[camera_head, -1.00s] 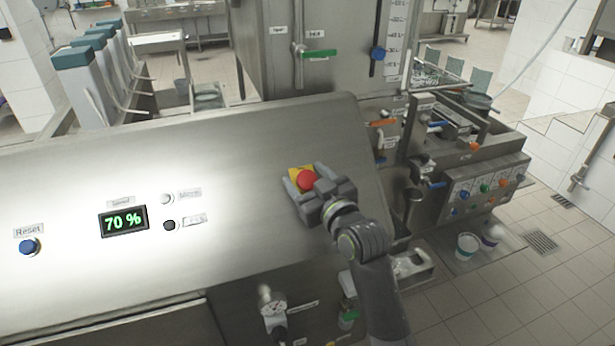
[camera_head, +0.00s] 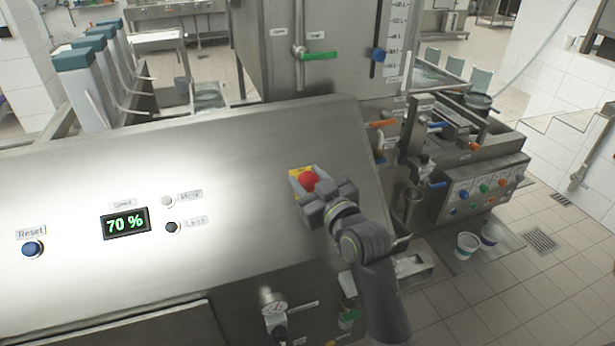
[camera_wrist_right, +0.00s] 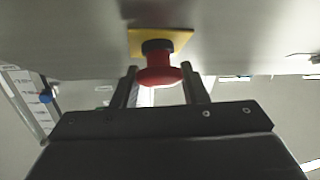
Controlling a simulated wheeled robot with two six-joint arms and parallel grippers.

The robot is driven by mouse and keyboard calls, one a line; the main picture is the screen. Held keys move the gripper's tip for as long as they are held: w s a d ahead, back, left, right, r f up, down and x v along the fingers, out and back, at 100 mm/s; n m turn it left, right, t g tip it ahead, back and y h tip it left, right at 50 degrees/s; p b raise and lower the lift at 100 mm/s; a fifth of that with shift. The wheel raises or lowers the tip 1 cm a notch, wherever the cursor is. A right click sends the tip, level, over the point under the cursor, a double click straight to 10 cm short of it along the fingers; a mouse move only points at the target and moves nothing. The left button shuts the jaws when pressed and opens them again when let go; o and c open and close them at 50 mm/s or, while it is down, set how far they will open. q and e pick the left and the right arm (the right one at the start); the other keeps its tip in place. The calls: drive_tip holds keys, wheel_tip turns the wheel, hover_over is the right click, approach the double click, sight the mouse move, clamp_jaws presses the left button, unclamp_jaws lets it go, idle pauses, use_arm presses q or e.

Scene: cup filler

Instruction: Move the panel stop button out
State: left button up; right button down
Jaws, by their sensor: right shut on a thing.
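The panel stop button (camera_head: 309,180) is a red mushroom head on a yellow square plate (camera_head: 295,174), on the sloping steel panel. In the right wrist view the red button (camera_wrist_right: 160,72) shows with a black collar between it and the yellow plate (camera_wrist_right: 183,40). My right gripper (camera_head: 310,182) is at the button, its two fingers on either side of the red head. In the right wrist view the gripper (camera_wrist_right: 162,85) is shut on the button. My left gripper is out of view.
A speed display reading 70 % (camera_head: 125,222) sits to the left on the panel, with a white button (camera_head: 167,201), a black button (camera_head: 172,227) and a blue Reset button (camera_head: 32,249). The panel between display and stop button is clear.

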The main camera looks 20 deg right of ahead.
drive_tip(key=shift+r, duration=0.15)
drive_tip(key=c, duration=0.8)
unclamp_jaws()
drive_tip(key=shift+s, duration=0.2)
drive_tip(key=shift+c, duration=0.2)
drive_tip(key=shift+s+d, duration=0.1)
drive_tip(key=shift+s, duration=0.2)
drive_tip(key=s+d+p, duration=0.1)
drive_tip(key=s+d, duration=0.2)
drive_tip(key=s, duration=1.3)
drive_tip(key=shift+s+d, duration=0.15)
drive_tip(key=shift+s, duration=0.05)
